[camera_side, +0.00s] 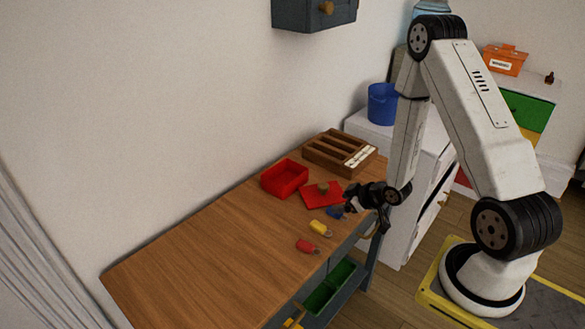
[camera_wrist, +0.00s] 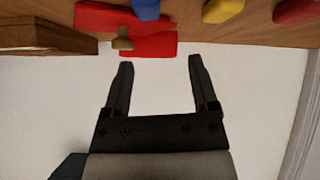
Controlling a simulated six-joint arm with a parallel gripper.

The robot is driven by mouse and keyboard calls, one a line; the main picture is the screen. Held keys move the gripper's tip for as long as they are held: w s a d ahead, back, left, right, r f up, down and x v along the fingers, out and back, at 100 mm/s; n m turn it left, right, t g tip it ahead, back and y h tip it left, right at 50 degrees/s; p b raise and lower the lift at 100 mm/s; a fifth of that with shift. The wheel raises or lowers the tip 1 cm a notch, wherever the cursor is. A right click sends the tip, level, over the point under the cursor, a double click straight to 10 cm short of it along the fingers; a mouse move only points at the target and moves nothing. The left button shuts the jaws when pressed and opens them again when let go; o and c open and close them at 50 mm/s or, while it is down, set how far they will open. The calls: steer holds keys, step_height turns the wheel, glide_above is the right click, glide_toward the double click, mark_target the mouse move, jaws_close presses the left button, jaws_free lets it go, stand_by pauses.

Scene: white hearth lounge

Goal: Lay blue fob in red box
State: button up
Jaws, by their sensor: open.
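The blue fob (camera_side: 336,213) lies on the wooden table near its front edge. It shows at the top edge of the wrist view (camera_wrist: 146,8), partly cut off. The open red box (camera_side: 284,179) stands farther back, near the wall; its side also shows in the wrist view (camera_wrist: 155,46). My gripper (camera_side: 352,203) is open and empty, close to the blue fob in the side view and seemingly above table level. In the wrist view its two fingers (camera_wrist: 160,68) are spread apart with nothing between them. The box's inside floor is mostly hidden.
A red lid (camera_side: 316,197) with a knob lies between box and blue fob. A yellow fob (camera_side: 320,228) and a red fob (camera_side: 307,246) lie left of the blue one. A wooden organizer (camera_side: 318,155) stands behind. The table's left part (camera_side: 190,260) is clear.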

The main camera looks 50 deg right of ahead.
steer(key=s+a+r+g, duration=0.3)
steer(key=a+r, duration=0.4)
steer(key=s+a+r+m+g, duration=0.1)
steer(key=s+a+r+g, duration=0.3)
steer(key=a+r, duration=0.4)
steer(key=shift+s+a+m, duration=0.15)
steer(key=shift+s+m, duration=0.05)
steer(key=shift+m, duration=0.1)
steer(key=shift+o, duration=0.4)
